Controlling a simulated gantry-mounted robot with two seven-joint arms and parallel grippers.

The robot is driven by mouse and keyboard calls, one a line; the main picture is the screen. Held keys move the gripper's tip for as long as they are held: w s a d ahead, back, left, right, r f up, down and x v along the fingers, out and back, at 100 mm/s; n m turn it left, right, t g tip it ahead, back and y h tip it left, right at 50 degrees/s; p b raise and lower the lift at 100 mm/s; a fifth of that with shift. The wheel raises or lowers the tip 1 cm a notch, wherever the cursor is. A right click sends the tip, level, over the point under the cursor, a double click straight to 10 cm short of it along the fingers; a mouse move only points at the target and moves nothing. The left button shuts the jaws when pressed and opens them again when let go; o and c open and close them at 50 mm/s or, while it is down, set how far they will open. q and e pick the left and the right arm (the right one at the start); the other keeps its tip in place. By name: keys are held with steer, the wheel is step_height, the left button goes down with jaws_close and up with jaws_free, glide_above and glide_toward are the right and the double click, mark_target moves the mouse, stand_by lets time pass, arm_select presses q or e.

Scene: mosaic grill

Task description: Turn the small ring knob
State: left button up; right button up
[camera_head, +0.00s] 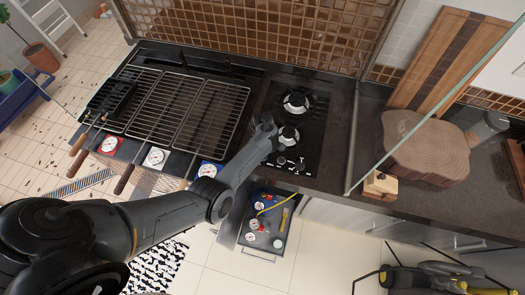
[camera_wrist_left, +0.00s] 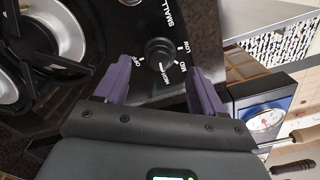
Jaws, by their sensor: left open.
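The small ring knob (camera_wrist_left: 160,52) is a dark round knob on the black hob panel in the left wrist view. The word SMALL is printed beside it, with OFF, HIGH, MED and LOW marks around it. My left gripper (camera_wrist_left: 160,84) is open, its two purple fingers pointing towards the knob, one to each side in the picture. The knob shows in the gap just beyond the fingertips, and I see no contact. In the head view my left arm reaches over the hob (camera_head: 313,143); its fingers are hard to make out there. My right gripper is not in view.
Two burners (camera_head: 296,102) stand on the hob. The grill grates (camera_head: 165,108) lie left of it, with dials (camera_head: 155,157) along the front. An open drawer (camera_head: 270,222) juts out below. A wood stump (camera_head: 425,148) stands right behind a glass panel.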

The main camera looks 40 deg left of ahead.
arm_select(q)
step_height(320, 180, up, 7)
steer(key=p, duration=0.1)
steer(key=shift+c, duration=0.3)
jaws_close()
stand_by(0.5)
stand_by(1.1)
